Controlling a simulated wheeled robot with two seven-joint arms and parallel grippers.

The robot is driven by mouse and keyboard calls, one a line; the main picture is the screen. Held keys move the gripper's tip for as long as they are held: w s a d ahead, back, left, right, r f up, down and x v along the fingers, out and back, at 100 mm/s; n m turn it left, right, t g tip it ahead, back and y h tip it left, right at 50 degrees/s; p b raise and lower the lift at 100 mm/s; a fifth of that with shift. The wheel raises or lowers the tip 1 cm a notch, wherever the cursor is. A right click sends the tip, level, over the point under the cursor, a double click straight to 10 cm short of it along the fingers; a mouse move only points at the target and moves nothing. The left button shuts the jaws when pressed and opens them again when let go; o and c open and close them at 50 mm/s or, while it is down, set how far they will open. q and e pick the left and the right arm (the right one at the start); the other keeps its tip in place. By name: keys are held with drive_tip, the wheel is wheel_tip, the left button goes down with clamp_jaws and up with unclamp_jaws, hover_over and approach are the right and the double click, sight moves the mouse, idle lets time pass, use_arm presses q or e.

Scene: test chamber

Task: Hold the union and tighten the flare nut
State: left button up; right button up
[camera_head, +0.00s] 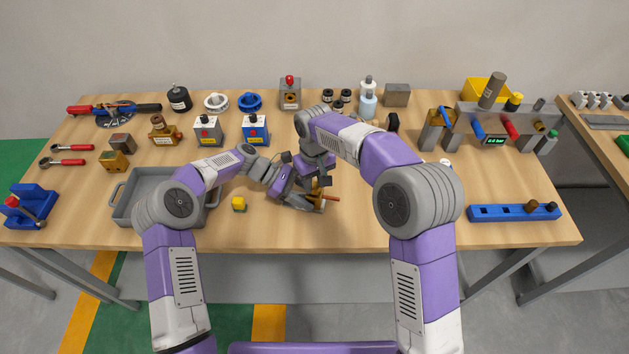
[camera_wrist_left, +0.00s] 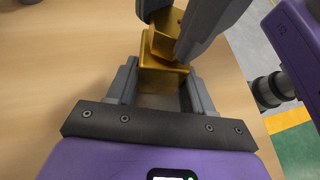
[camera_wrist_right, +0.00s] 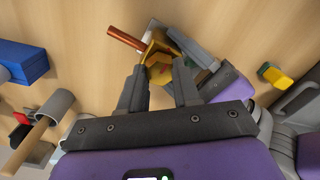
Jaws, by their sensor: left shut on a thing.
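The brass union (camera_wrist_left: 163,82) is between the fingers of my left gripper (camera_wrist_left: 160,90), which is shut on it above the table. The brass flare nut (camera_wrist_left: 166,40) sits at the union's far end; its hex face also shows in the right wrist view (camera_wrist_right: 160,70). A copper tube (camera_wrist_right: 125,38) sticks out beyond the brass parts and shows in the head view (camera_head: 331,198). My right gripper (camera_wrist_right: 160,76) is open, its fingers on either side of the nut. I cannot tell whether either finger touches it. In the head view the grippers mostly hide the brass parts.
A yellow-topped block (camera_head: 239,203) stands left of the grippers, beside a grey tray (camera_head: 128,203). A blue rack (camera_head: 490,213) lies at the right front. Bottles, boxes and fixtures line the back. The table front between tray and rack is mostly clear.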

sight(314, 185)
drive_tip(key=o, duration=0.4)
drive_tip(key=shift+o, duration=0.2)
wheel_tip(314, 185, up, 12)
idle(0.5)
use_arm(q)
drive_tip(key=o, duration=1)
drive_tip(key=shift+o, duration=0.2)
drive_tip(key=shift+a, duration=0.1)
